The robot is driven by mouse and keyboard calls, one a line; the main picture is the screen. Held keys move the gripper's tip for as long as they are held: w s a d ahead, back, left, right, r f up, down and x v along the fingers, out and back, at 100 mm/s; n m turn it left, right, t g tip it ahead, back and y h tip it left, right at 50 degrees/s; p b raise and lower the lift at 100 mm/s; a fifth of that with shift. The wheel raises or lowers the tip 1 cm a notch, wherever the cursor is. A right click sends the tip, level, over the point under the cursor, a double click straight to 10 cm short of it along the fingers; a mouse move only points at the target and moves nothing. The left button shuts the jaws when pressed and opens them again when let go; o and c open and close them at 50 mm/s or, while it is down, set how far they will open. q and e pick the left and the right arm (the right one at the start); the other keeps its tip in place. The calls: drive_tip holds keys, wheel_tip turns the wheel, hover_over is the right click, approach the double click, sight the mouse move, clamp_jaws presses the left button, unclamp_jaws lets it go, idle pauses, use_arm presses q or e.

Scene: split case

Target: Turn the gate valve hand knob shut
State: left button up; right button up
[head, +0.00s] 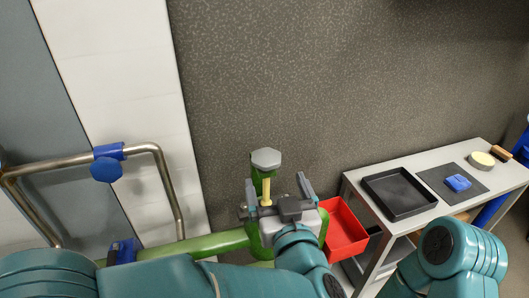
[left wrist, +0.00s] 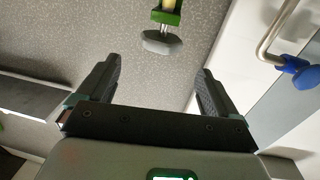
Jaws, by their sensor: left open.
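The gate valve's hand knob (head: 265,158) is a grey hexagonal cap on top of a green body with a yellow stem, rising from a green pipe (head: 200,245) in the head view. In the left wrist view the knob (left wrist: 160,42) shows upside down, beyond the fingertips and roughly centred between the fingers. My left gripper (head: 279,184) is open and empty, its fingers spread, just below the knob in the head picture and apart from it. The fingers (left wrist: 160,65) also show in the left wrist view. My right gripper is not in view; only part of my right arm shows.
A bent metal pipe handle with a blue fitting (head: 107,160) is at the left. A red bin (head: 345,228) stands right of the valve.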

sight(266, 155)
use_arm(q)
drive_tip(key=w, duration=0.3)
drive_tip(key=w+a+p, duration=0.1)
drive_tip(key=w, duration=0.2)
drive_tip(key=w+a, duration=0.1)
drive_tip(key=w, duration=0.2)
drive_tip(key=shift+w, duration=0.4)
drive_tip(key=c, duration=1)
drive_tip(key=shift+o, duration=0.2)
drive_tip(key=shift+f+m+h+b, duration=0.1)
drive_tip(key=shift+m+h+b, duration=0.6)
drive_tip(key=shift+h, duration=0.4)
drive_tip(key=m+h+b, duration=0.2)
drive_tip(key=h+b, duration=0.2)
drive_tip(key=b, duration=0.1)
drive_tip(key=m+g+h+b, duration=0.1)
drive_tip(key=m+h+b, duration=0.2)
drive_tip(key=h+b, duration=0.1)
drive_tip(key=shift+f+m+h+b, duration=0.15)
drive_tip(key=shift+m+h+b, duration=0.15)
drive_tip(key=shift+b, duration=0.35)
drive_tip(key=shift+r+m+g+h+b, duration=0.3)
drive_tip(key=shift+m+g+h+b, duration=0.15)
drive_tip(key=shift+b, duration=0.4)
